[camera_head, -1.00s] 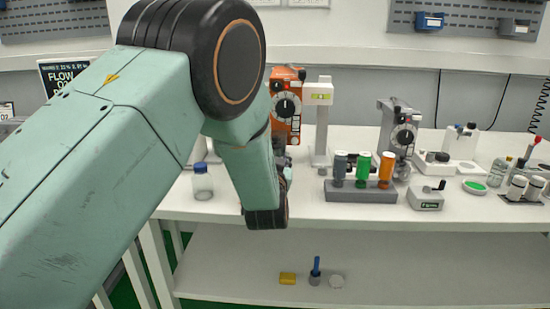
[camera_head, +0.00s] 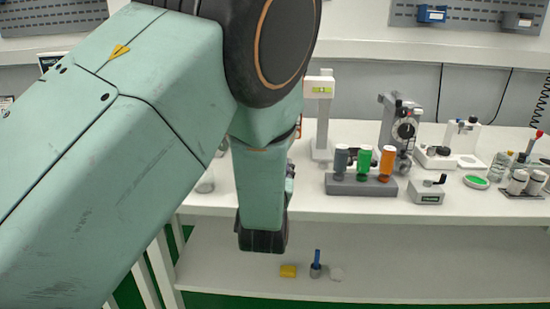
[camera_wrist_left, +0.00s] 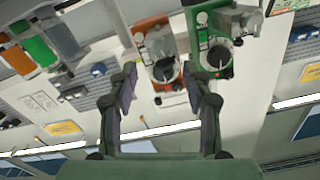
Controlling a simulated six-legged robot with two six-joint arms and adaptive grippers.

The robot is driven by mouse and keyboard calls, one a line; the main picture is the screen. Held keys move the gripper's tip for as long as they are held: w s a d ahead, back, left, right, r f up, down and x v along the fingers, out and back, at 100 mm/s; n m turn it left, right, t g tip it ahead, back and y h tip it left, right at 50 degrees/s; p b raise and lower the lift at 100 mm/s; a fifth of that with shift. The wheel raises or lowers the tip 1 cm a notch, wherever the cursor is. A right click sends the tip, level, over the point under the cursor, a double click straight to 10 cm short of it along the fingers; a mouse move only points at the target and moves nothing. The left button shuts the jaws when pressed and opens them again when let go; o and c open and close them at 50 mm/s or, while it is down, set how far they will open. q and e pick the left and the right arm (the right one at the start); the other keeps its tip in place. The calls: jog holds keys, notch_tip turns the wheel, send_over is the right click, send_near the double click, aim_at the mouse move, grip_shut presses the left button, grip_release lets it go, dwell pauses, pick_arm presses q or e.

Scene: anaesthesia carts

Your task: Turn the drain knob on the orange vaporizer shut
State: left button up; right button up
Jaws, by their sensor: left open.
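The orange vaporizer (camera_wrist_left: 158,45) is in the upper middle of the left wrist view, which looks upside down. It has a dark round dial (camera_wrist_left: 164,70) with a pale scale. A small round pale part (camera_wrist_left: 138,37) lies near its edge; I cannot tell whether this is the drain knob. My left gripper (camera_wrist_left: 160,88) is open, its two dark fingers apart with nothing held between them. The vaporizer appears beyond the fingertips. In the head view my left arm hides nearly all of the vaporizer and the gripper. My right gripper is not in view.
A green vaporizer (camera_wrist_left: 215,50) stands close beside the orange one. In the head view, a rack (camera_head: 360,186) of coloured bottles, a grey vaporizer (camera_head: 401,130) and a small grey box (camera_head: 426,192) stand on the white table. A lower shelf (camera_head: 430,275) holds small items.

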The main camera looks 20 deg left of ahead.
pick_arm(q)
jog(key=shift+s, duration=0.2)
notch_tip(320, 180, down, 10)
jog(key=n+t+b, duration=0.1)
jog(key=b, duration=0.3)
notch_tip(320, 180, up, 6)
jog(key=n+t+y, duration=0.1)
jog(key=n+t, duration=0.2)
jog(key=x, duration=0.7)
jog(key=shift+w+b, duration=0.3)
jog(key=shift+b, duration=0.05)
jog(key=shift+a+r, duration=0.15)
jog(key=shift+r, duration=0.05)
jog(key=shift+c, duration=0.4)
